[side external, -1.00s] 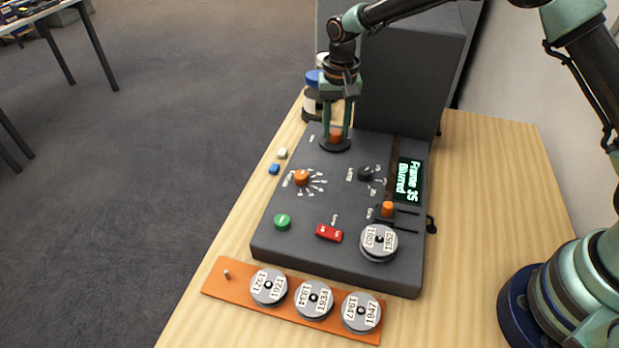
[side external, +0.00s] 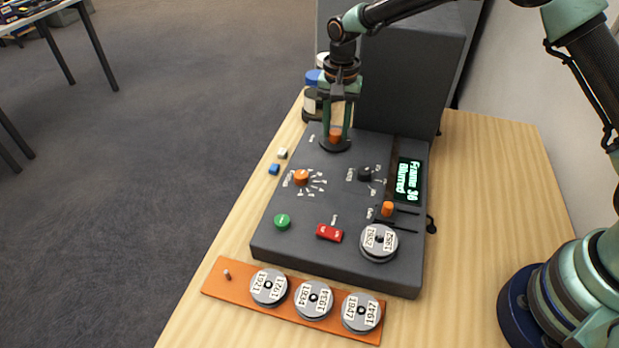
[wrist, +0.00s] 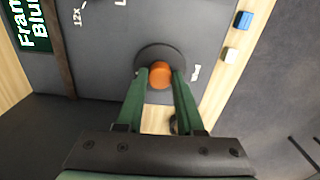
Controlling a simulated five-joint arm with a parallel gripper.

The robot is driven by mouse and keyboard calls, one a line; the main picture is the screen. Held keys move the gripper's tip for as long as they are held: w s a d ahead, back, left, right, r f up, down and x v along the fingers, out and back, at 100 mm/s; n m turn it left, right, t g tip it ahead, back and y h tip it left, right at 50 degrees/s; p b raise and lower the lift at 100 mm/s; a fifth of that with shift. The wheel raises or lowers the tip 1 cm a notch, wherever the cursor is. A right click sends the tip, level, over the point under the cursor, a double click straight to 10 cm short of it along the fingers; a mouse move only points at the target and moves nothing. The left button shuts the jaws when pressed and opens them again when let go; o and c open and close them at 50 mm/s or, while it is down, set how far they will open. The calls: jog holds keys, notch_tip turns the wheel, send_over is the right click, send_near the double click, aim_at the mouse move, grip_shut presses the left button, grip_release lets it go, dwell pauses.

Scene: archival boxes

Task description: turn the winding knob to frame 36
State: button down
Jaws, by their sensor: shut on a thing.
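The winding knob (side external: 335,137) is an orange knob on a dark round disc at the far end of the grey console. My gripper (side external: 338,128) points down over it, with its green fingers closed on either side of the knob. The wrist view also shows the orange knob top (wrist: 161,75) between the two fingers (wrist: 161,84). The display (side external: 408,181) reads "Frame 3" with a last digit that looks like 0 or 6, and "Blurred" under it. The wrist view shows only part of the display.
A second orange knob (side external: 301,177) with tick marks, a black knob (side external: 365,174), an orange slider (side external: 387,209), a green button (side external: 282,222) and a red switch (side external: 329,233) sit on the console. A reel (side external: 379,241) lies on it. Jars stand behind.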

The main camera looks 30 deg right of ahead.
aim_at(337, 132)
jog(key=c, duration=0.5)
grip_release()
jog(key=shift+w+d+r, duration=0.1)
jog(key=shift+w+d, duration=0.05)
jog(key=shift+c, duration=0.2)
notch_tip(337, 132, up, 12)
jog(key=shift+s, duration=0.2)
